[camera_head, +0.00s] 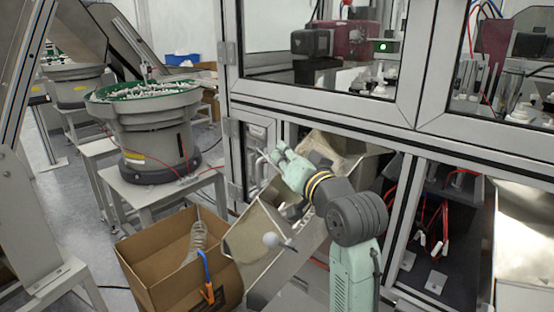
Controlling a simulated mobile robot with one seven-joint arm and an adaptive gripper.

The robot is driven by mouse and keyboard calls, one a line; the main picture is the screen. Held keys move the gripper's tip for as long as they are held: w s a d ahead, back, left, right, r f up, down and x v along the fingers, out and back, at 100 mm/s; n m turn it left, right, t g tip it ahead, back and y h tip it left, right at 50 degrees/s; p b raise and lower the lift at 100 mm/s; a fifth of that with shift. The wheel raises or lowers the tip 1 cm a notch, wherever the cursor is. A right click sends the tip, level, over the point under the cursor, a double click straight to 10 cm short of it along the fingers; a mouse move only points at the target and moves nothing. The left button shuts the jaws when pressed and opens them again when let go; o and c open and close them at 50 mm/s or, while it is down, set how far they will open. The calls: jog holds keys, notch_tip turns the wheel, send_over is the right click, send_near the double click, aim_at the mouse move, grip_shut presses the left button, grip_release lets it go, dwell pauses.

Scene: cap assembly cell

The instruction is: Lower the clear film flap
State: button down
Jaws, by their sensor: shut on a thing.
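My gripper (266,156) is at the left end of my pale green arm, in front of the machine's lower opening. Its fingers are shut on a thin, pale edge, which seems to be the clear film flap; the film itself is hard to make out. Below the gripper, a beige chute (246,238) slopes down to the left, its lower end above the cardboard box (140,266).
The open box holds a clear coiled item (198,238), and a blue and orange tool (207,276) hangs over its edge. A bowl feeder (148,130) stands on a table (148,194) at left. The metal machine frame (320,112) is close behind my arm.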

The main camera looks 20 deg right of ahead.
jog(key=a+n+b, duration=0.1)
jog(key=f+n+b, duration=0.1)
jog(key=shift+s+a+f+n, duration=0.15)
jog(key=shift+a+n, duration=0.15)
jog(key=shift+a, duration=0.05)
jog(key=f+n+b, duration=0.1)
jog(key=n, duration=0.1)
jog(key=a+f+n+b, duration=0.1)
jog(key=b, duration=0.1)
jog(key=a+n+b, duration=0.1)
jog(key=n+b, duration=0.1)
jog(key=shift+s+a+f+n, duration=0.15)
jog(key=shift+f+n, duration=0.15)
jog(key=shift+f, duration=0.1)
jog(key=c, duration=1.8)
grip_release()
jog(key=shift+o, duration=0.2)
jog(key=s, duration=0.4)
jog(key=s+d, duration=0.1)
jog(key=s, duration=0.7)
jog(key=shift+d, duration=0.35)
